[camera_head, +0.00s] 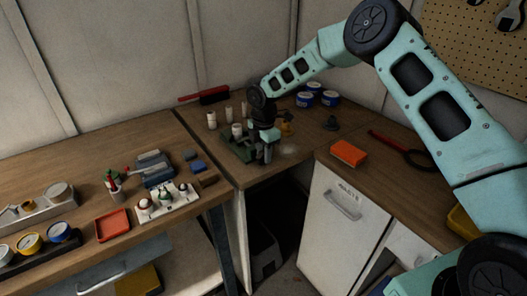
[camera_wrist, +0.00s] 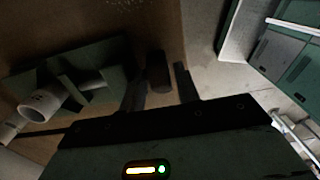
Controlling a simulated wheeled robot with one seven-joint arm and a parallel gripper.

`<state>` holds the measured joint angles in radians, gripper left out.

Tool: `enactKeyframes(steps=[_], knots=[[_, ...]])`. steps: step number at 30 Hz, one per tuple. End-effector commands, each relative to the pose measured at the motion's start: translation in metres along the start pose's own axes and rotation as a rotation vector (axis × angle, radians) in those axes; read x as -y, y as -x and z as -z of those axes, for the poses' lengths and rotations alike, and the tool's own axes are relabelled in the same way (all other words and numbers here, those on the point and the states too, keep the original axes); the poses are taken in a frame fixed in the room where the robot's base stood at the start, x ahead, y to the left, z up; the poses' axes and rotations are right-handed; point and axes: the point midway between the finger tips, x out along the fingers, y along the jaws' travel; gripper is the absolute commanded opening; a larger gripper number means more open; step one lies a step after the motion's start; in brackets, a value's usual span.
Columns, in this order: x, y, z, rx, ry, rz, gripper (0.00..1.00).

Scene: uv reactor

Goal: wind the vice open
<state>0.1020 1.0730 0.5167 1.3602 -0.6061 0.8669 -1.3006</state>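A dark green vice (camera_head: 237,147) sits near the front corner of the bench, with a white cylinder (camera_head: 237,130) upright at its jaws. In the wrist view the vice (camera_wrist: 100,60) lies at the left and the white cylinder (camera_wrist: 45,103) lies beside its jaw plates. My gripper (camera_head: 266,158) points down just right of the vice, at the bench edge. In the wrist view its two dark fingers (camera_wrist: 160,88) stand apart. A short dark cylinder, seemingly the vice's handle grip (camera_wrist: 157,68), shows between and just beyond the fingertips. Contact with it is not clear.
Other white cylinders (camera_head: 212,120) and blue-labelled tins (camera_head: 330,98) stand behind the vice. An orange block (camera_head: 349,153) and a red-handled tool (camera_head: 388,142) lie on the right bench. A white holder with several knobs (camera_head: 166,201) stands left. Open space lies below the bench edge.

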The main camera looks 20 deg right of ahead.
Motion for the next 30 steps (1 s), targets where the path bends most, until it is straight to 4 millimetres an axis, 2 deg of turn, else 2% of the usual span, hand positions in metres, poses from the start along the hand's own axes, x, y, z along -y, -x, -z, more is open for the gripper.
enactKeyframes(steps=[4, 5, 6, 8, 20, 30], knots=[[0.0, 0.0, 0.0, 0.0, 0.0, 0.0, 0.32], [0.0, 0.0, 0.0, 0.0, 0.0, 0.0, 0.26], [0.0, 0.0, 0.0, 0.0, 0.0, 0.0, 0.15], [0.0, 0.0, 0.0, 0.0, 0.0, 0.0, 0.0], [0.0, -0.001, 0.003, 0.055, 0.003, -0.001, 0.0], [-0.001, -0.003, 0.01, 0.297, 0.007, -0.004, 0.0]])
